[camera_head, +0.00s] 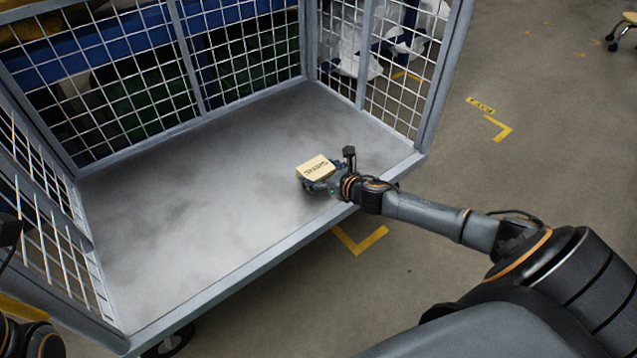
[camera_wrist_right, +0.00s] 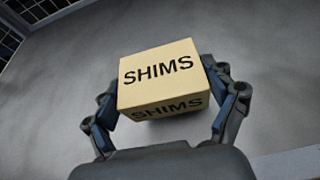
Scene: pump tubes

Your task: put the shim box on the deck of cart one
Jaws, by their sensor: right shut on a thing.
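The shim box (camera_head: 316,167) is a small tan box marked SHIMS. In the right wrist view the shim box (camera_wrist_right: 158,75) sits between the two fingers of my right gripper (camera_wrist_right: 163,108), which is shut on it. In the head view my right gripper (camera_head: 322,182) is over the front right part of the cart's grey deck (camera_head: 200,210). I cannot tell whether the box touches the deck or is held just above it. My left arm shows only in part at the lower left edge, and its gripper is not seen.
Mesh walls (camera_head: 250,55) close the cart's back, left and right sides; the front is open with a raised metal edge (camera_head: 260,262). The deck is otherwise bare. Yellow floor marks (camera_head: 360,240) lie in front of the cart and to its right.

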